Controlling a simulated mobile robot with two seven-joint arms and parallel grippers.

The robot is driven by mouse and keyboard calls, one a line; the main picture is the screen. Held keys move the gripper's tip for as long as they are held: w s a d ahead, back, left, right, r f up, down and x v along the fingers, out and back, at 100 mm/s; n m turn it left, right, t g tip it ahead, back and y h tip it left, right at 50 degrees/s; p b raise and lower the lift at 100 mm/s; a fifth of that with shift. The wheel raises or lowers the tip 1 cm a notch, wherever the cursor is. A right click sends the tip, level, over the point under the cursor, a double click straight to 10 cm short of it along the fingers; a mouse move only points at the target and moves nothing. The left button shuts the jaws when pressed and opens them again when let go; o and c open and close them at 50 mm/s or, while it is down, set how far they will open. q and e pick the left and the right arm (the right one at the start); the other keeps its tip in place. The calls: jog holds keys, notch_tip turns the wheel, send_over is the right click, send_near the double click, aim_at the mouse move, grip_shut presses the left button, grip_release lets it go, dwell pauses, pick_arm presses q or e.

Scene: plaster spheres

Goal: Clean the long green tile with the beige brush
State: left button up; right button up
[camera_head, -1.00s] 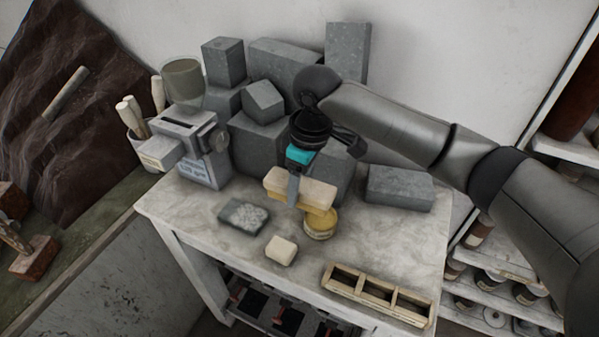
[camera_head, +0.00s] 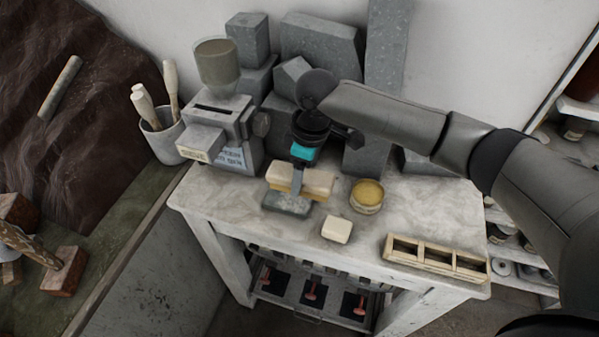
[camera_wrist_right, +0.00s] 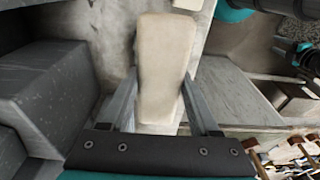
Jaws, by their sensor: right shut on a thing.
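My right gripper (camera_head: 297,184) is shut on the beige brush (camera_head: 318,182), a block with a pale beige top. In the right wrist view the brush (camera_wrist_right: 165,60) lies lengthwise between the two fingers. The long green tile (camera_head: 287,206), dark grey-green, lies flat on the worktable near its front left. The brush is directly over the tile and hides its back part. The brush underside appears at or very near the tile's surface; contact is not clear. My left gripper is not seen in the head view.
A pale block (camera_head: 337,230), a round yellow-topped tin (camera_head: 367,196) and a divided wooden tray (camera_head: 435,259) stand to the right on the worktable (camera_head: 420,205). A grey machine (camera_head: 222,130) and grey stone blocks (camera_head: 322,45) crowd the back.

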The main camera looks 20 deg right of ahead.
notch_tip(320, 180, down, 3)
jog(key=b, duration=0.3)
jog(key=shift+f, duration=0.15)
jog(key=shift+f+b, duration=0.5)
jog(key=shift+b, duration=0.45)
jog(key=shift+f, duration=0.95)
jog(key=shift+f, duration=0.35)
jog(key=shift+s+d+r+p, duration=0.2)
jog(key=shift+s+d+p, duration=0.1)
jog(key=shift+p, duration=0.35)
jog(key=shift+s+d+f+p, duration=0.1)
jog(key=shift+s+d+p, duration=0.2)
jog(key=shift+d+p, duration=0.4)
jog(key=shift+a+f, duration=0.1)
